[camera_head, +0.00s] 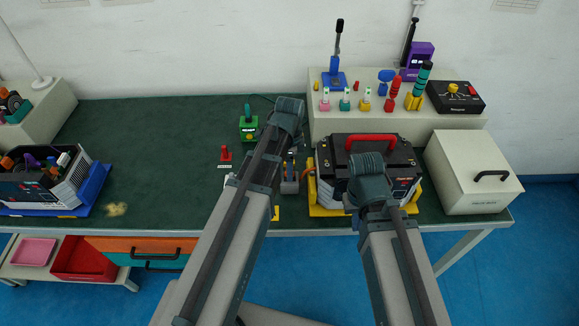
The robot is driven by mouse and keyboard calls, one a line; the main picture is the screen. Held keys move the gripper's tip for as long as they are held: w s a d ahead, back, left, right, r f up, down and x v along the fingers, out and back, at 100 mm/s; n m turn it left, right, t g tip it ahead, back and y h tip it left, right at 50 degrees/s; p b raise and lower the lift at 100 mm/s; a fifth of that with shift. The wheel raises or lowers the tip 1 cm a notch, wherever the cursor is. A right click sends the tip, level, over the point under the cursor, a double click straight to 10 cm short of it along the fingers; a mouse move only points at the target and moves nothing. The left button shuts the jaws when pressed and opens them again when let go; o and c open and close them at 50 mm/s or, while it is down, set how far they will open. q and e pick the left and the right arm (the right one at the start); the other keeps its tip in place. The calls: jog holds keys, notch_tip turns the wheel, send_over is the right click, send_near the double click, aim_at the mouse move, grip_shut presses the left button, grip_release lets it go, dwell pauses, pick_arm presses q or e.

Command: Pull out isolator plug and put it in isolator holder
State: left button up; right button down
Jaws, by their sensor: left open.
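A small red piece with an upright red grip (225,153) stands on the green mat, left of my left arm, with a white label in front of it. A green block with a green knob (248,123) stands behind it. I cannot tell for sure which piece is the isolator plug and which is its holder. My left gripper (290,182) is open, pointing down beside my left arm near the middle of the mat; its fingertips are hard to make out. My right arm's end is in front of the black unit with a red handle (371,139); its fingers are hidden.
A pale shelf (325,124) at the back right carries a lever, colored plugs and a black box. A grey box with a black handle (474,172) stands at the right. A black rack unit (38,188) sits at the left. The mat's left middle is mostly clear.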

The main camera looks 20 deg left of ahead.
pick_arm(q)
jog(key=shift+f, duration=0.5)
pick_arm(e)
jog(key=shift+f, duration=0.45)
pick_arm(q)
jog(key=shift+c, duration=0.3)
grip_shut()
jog(key=shift+o, duration=0.3)
grip_release()
jog(key=shift+r, duration=0.2)
pick_arm(e)
jog(key=shift+r, duration=0.15)
pick_arm(q)
notch_tip(320, 180, up, 14)
jog(key=p, duration=1.3)
jog(key=shift+f+p, duration=0.2)
jog(key=shift+p, duration=0.15)
pick_arm(e)
jog(key=c, duration=1.6)
grip_release()
notch_tip(320, 180, up, 14)
jog(key=shift+f, duration=0.2)
